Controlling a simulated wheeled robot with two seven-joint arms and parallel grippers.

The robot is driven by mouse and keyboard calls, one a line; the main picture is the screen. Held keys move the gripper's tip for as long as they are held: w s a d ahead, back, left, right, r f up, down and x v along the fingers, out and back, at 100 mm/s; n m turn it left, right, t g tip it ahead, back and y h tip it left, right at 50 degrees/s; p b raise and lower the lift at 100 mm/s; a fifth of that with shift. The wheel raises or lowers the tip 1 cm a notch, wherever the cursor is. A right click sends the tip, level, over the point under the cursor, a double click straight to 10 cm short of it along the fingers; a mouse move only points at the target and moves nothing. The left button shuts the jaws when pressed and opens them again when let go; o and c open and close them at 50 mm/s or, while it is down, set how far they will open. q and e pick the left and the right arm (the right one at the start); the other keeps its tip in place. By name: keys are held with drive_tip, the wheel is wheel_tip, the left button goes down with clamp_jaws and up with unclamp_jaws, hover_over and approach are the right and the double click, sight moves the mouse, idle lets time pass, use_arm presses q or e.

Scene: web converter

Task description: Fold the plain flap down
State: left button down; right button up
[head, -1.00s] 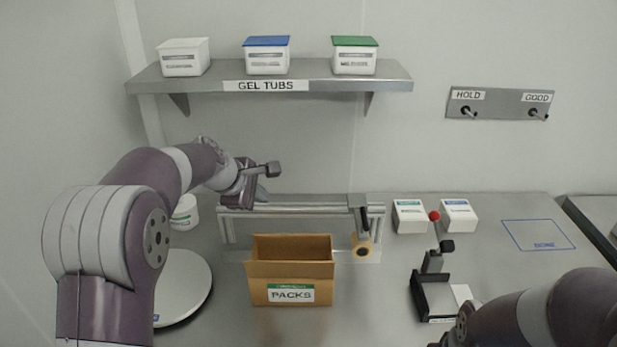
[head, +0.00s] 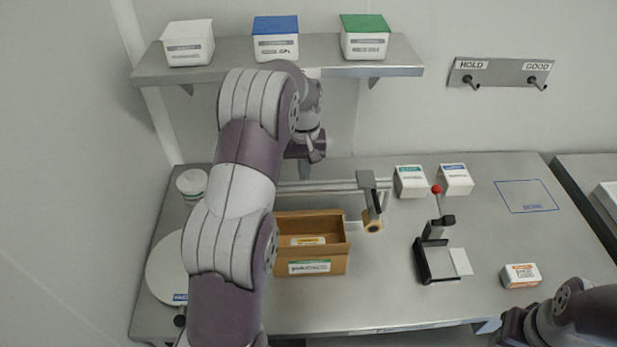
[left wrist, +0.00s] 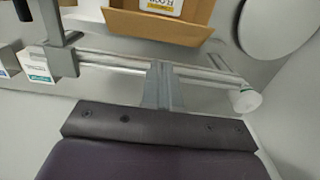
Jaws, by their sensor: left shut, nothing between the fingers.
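The open brown PACKS carton (head: 310,268) stands on the bench with a white-and-orange pack (head: 308,241) inside. A brown panel (head: 312,218) rises along its back edge; I cannot tell whether it is the plain flap. My left arm hides part of the carton's left side. My left gripper (head: 305,170) is shut and empty, behind the carton near the steel rail. In the left wrist view its closed fingers (left wrist: 163,88) point toward the rail, with the carton (left wrist: 160,26) beyond. My right arm shows at the lower right; its fingers are out of view.
The steel rail (head: 340,185) with a tape roll (head: 372,228) stands behind the carton. A black stand (head: 424,262) and a small box (head: 520,275) are right. A shelf (head: 225,50) hangs above.

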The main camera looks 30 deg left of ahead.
use_arm(q)
drive_tip(key=b, duration=0.4)
hover_over(305, 214)
drive_tip(key=w+a, duration=0.2)
drive_tip(key=w, duration=0.1)
wheel_tip(305, 214, down, 7)
drive_tip(key=shift+s+d+f, duration=0.1)
drive_tip(key=shift+d, duration=0.05)
drive_tip(key=shift+s+d+f+p, duration=0.35)
drive_tip(key=shift+s+p, duration=0.15)
drive_tip(key=shift+p, duration=0.05)
drive_tip(key=shift+s+d+f+p, duration=0.3)
drive_tip(key=shift+s+p, duration=0.2)
drive_tip(key=shift+s+d+f, duration=0.1)
drive_tip(key=shift+s+f, duration=0.2)
drive_tip(key=shift+f, duration=0.05)
drive_tip(key=shift+w+f, duration=0.1)
drive_tip(key=shift+f, duration=0.05)
use_arm(e)
wheel_tip(305, 214, down, 4)
drive_tip(key=shift+w+a+r, duration=0.15)
